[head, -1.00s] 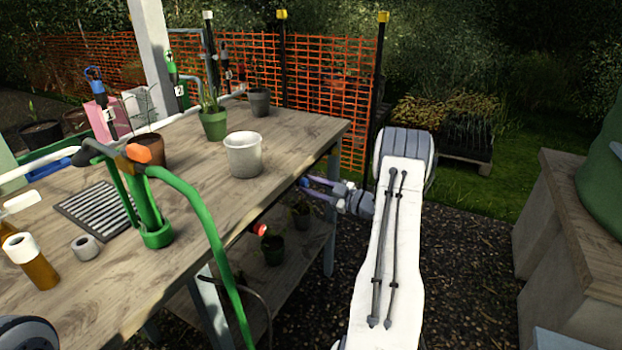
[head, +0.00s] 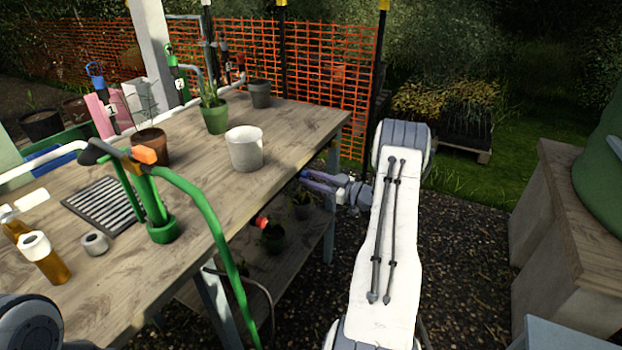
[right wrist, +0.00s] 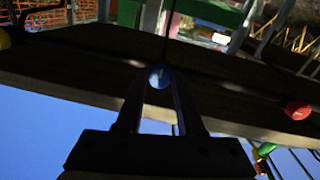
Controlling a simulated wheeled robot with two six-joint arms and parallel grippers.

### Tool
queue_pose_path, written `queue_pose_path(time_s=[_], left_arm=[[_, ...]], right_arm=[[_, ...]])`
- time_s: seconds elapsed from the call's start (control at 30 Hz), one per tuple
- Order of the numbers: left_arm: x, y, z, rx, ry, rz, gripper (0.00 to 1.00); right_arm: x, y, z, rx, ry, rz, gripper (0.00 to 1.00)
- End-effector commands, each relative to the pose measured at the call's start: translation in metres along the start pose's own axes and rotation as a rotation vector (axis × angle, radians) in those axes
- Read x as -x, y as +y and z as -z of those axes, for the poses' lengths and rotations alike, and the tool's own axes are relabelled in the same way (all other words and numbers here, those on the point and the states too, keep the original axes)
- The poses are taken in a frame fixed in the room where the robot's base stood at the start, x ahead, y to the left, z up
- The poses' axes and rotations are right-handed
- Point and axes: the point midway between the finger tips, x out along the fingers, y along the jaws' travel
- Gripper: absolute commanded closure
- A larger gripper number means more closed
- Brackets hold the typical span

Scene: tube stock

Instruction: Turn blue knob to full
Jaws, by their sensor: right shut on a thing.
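The blue knob (right wrist: 159,75) sits on the front edge of the wooden bench and shows between my right fingertips in the right wrist view. My right gripper (right wrist: 159,84) is shut on it, with one finger on each side. In the head view my right gripper (head: 304,179) reaches in to the bench's front edge from the right. There the knob is too small and covered to make out. Its turn position cannot be read. My left gripper is out of view.
A red knob (head: 262,223) sits along the same bench edge; it also shows in the right wrist view (right wrist: 298,109). A yellow knob (right wrist: 4,39) is at the other side. A white pot (head: 246,152) stands on the bench (head: 200,200) above my gripper. A green hose (head: 215,220) hangs over the edge.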

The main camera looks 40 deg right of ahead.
Motion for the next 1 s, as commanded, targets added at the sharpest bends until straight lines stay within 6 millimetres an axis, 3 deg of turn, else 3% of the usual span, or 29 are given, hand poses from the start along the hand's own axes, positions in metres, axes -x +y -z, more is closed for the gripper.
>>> queue_pose_path(time_s=[0.13, 0.17, 0.2, 0.23, 0.63, 1.0], left_arm=[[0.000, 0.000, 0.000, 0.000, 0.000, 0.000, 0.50], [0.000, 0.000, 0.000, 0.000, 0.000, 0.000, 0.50], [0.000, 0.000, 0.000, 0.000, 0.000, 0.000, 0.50], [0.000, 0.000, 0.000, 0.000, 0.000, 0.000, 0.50], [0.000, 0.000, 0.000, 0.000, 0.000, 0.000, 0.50], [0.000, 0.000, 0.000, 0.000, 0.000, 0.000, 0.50]], right_arm=[[0.002, 0.000, -0.003, -0.006, -0.005, -0.004, 1.00], [0.002, 0.000, -0.003, -0.006, -0.005, -0.004, 0.55], [0.002, 0.000, -0.003, -0.005, -0.005, -0.004, 0.40], [0.002, 0.000, -0.003, -0.005, -0.005, -0.003, 0.34], [0.006, 0.000, -0.001, -0.001, -0.002, -0.001, 0.34], [0.075, 0.001, -0.002, -0.002, -0.003, -0.005, 0.34]])
